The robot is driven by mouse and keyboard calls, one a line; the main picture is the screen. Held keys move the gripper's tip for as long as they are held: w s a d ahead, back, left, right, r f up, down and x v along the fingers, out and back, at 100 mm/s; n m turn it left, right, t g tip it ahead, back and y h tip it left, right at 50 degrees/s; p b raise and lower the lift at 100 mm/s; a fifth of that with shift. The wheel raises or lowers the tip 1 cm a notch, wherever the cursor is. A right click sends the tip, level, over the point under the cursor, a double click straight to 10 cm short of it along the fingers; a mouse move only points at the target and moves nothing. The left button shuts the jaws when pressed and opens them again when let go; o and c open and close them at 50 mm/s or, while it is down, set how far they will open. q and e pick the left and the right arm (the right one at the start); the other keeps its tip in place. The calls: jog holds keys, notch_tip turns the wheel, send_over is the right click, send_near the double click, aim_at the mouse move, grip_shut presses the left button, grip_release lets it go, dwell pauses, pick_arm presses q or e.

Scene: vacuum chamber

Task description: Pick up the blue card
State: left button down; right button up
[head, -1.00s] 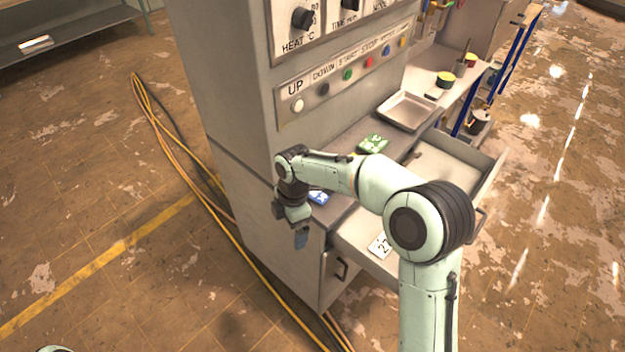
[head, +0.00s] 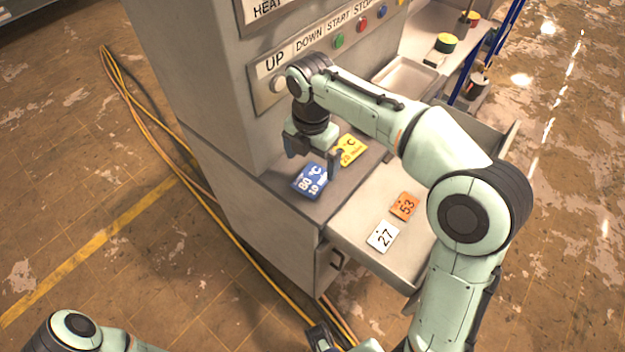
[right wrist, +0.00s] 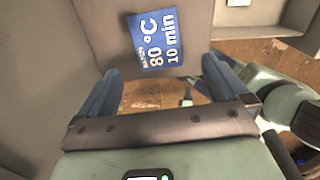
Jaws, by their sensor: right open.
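The blue card (head: 309,182), printed with 80 °C and 10 min, lies flat on the grey ledge of the cabinet near its front edge. My right gripper (head: 314,158) is open and empty just above and behind the card, pointing down. In the right wrist view the blue card (right wrist: 157,42) shows ahead of the open fingers, roughly between them and apart from both. A dark gripper end of my left arm (head: 320,338) shows at the bottom edge of the head view, mostly cut off; its jaw state is unclear.
A yellow card (head: 350,150) lies close behind the blue card. The open drawer (head: 365,208) holds an orange card (head: 404,206) and a white card (head: 383,236). The cabinet wall with buttons (head: 339,41) rises behind the ledge. A metal tray (head: 408,77) lies farther back.

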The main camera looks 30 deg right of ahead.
aim_at(312, 178)
jog(key=f, duration=0.5)
jog(key=f+b, duration=0.1)
jog(key=f, duration=0.1)
jog(key=shift+w+d+f, duration=0.2)
jog(key=shift+w+d, duration=0.05)
jog(key=shift+w, duration=0.05)
jog(key=c, duration=1.1)
